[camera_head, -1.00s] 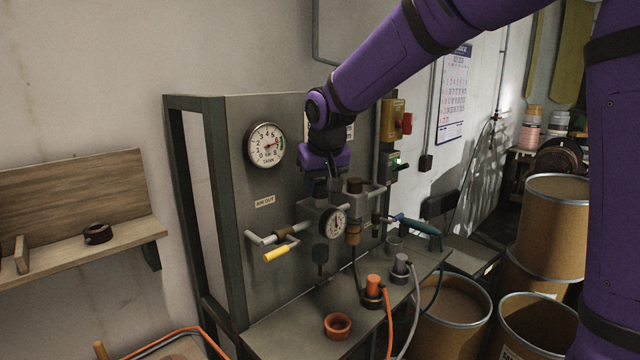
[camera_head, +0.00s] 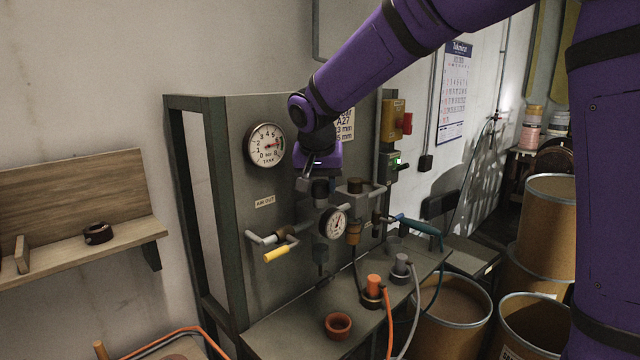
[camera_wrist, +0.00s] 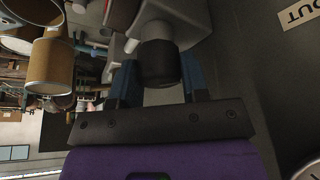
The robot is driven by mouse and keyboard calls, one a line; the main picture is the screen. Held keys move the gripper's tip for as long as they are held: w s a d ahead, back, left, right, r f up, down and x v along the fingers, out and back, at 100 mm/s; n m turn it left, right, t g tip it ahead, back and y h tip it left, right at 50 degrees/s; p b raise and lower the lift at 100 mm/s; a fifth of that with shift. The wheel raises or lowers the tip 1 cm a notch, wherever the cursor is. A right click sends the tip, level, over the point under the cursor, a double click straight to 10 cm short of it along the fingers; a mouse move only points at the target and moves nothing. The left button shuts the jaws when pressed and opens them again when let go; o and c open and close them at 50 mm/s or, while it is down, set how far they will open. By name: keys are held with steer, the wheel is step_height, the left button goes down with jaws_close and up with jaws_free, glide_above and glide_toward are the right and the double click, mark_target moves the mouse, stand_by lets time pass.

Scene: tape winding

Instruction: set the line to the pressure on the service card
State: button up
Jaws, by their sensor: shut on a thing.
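My gripper (camera_head: 318,179) is shut on the black regulator knob (camera_wrist: 159,62), with one blue finger on each side of it in the wrist view. The knob sits on top of a grey regulator body on the panel. The small round line gauge (camera_head: 333,223) faces out just below; its dial is too small to read. The service card (camera_head: 346,123) is on the panel behind my arm. My arm covers its left part; "A27" and two lines ending in "mm" show, and I see no pressure on it.
The tank gauge (camera_head: 267,146) is at the panel's upper left. A yellow-handled valve (camera_head: 276,253) sits below the AIR OUT label (camera_head: 265,201). A red switch (camera_head: 407,123) and drums are to the right.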

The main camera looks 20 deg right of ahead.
steer(key=o, duration=0.9)
steer(key=v, duration=1)
steer(key=shift+r, duration=0.4)
steer(key=shift+s, duration=0.1)
stand_by(0.4)
